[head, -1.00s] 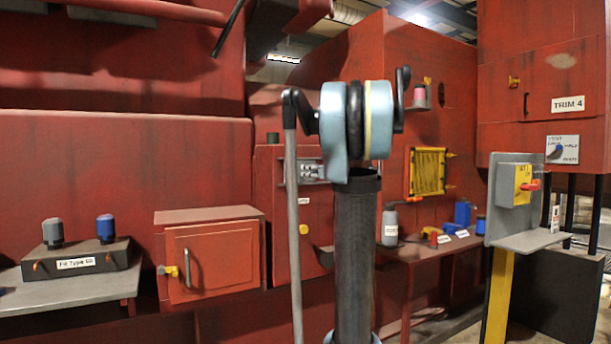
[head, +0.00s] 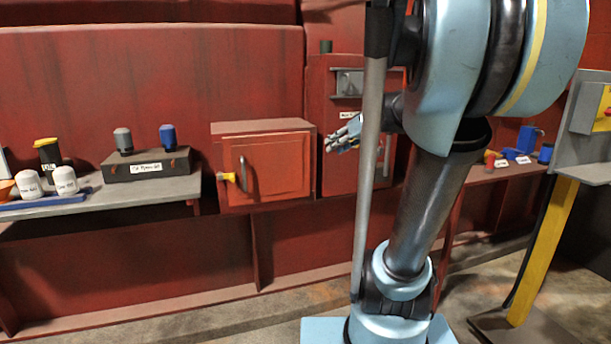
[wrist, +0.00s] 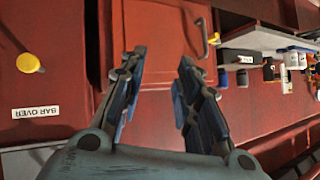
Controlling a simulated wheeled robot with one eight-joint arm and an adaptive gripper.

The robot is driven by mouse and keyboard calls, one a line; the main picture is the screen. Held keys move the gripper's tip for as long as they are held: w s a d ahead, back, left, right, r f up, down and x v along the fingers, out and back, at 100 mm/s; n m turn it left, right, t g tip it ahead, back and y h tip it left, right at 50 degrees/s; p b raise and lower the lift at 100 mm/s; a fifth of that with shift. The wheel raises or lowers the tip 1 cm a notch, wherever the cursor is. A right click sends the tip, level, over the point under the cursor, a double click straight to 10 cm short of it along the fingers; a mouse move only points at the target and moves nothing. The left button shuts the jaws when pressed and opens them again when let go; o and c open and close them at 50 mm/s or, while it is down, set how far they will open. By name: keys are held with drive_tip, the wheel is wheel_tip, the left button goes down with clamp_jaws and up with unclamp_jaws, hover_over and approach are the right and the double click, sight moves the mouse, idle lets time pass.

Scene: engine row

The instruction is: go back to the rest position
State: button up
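My gripper (head: 345,136) shows in the head view just left of my arm, in front of the red panel and to the right of the small red cabinet. In the wrist view my gripper (wrist: 156,85) has its two fingers spread apart with a clear gap between them. Nothing is held between the fingers. The red door of the cabinet (wrist: 162,45) shows beyond the fingertips, apart from them. My arm hides part of the red panel and the right-hand bench in the head view.
The red cabinet (head: 265,165) is closed, with a handle and yellow latch. A left shelf (head: 120,195) holds a labelled box (head: 146,166), white canisters and other parts. A yellow post (head: 543,250) with a grey panel stands at right. The floor in front is open.

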drive_tip(key=s+d+f+m+g+h, duration=0.2)
drive_tip(key=s+d+f+g+h, duration=0.1)
drive_tip(key=s+f, duration=0.9)
drive_tip(key=s+d+f+m+g+h, duration=0.2)
drive_tip(key=s+d+f+h, duration=0.3)
drive_tip(key=s+f, duration=0.7)
drive_tip(key=shift+s+m+g, duration=0.4)
drive_tip(key=shift+s+m, duration=0.1)
drive_tip(key=shift+s, duration=0.45)
drive_tip(key=shift+w+f, duration=0.2)
drive_tip(key=shift+w, duration=0.3)
